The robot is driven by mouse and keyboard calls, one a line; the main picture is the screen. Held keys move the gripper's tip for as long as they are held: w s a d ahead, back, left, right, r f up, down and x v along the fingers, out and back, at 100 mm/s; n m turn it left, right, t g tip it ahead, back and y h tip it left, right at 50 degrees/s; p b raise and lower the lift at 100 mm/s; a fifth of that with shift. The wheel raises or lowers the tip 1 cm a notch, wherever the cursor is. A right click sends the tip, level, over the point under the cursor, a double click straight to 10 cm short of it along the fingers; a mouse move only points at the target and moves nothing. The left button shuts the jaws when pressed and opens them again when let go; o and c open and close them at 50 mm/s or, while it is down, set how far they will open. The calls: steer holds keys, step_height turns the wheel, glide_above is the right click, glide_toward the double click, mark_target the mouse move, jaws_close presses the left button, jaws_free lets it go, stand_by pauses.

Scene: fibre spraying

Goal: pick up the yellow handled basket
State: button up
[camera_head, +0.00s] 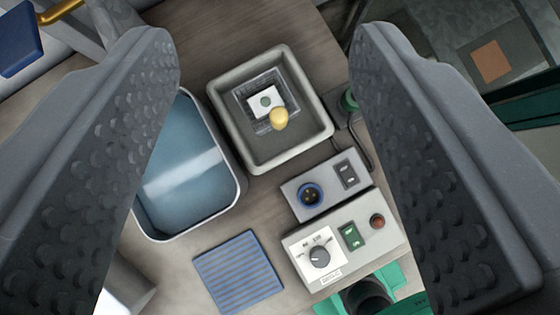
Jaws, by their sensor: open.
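The yellow handled basket (246,96) looks like a small clear or mesh box with a round yellow knob (279,118) over its front right side. It sits inside a grey square tub (228,135), near its middle. A white card with a green dot (263,102) shows within the basket. My gripper (267,42) is open and empty, with one dark studded finger at each side of the view. The basket lies in the gap between the fingers, seen from above, apart from both. The height of the fingers above it is hard to tell.
A blue-grey basin (190,165) stands left of the tub, partly behind my left finger. Grey control boxes (340,240) with a dial and switches stand at the lower right. A blue striped pad (239,272) lies in front. Bare wooden bench (215,45) shows behind the tub.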

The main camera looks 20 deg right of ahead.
steer(key=w+a+f+m+g+h+b, duration=0.1)
steer(key=a+f+m+g+h, duration=0.1)
steer(key=f, duration=0.5)
steer(key=w+a+f+m+g+h+b, duration=0.1)
steer(key=w+a+f+m+g+h, duration=0.15)
steer(key=f, duration=0.45)
steer(key=m+h+b, duration=0.2)
steer(key=m+h, duration=0.3)
glide_toward(272, 120)
steer(key=shift+g+y, duration=0.25)
steer(key=shift+g, duration=0.1)
steer(key=x, duration=1.1)
steer(key=shift+w+d+r, duration=0.1)
steer(key=shift+w+r, duration=0.1)
steer(key=shift+r, duration=0.05)
jaws_close()
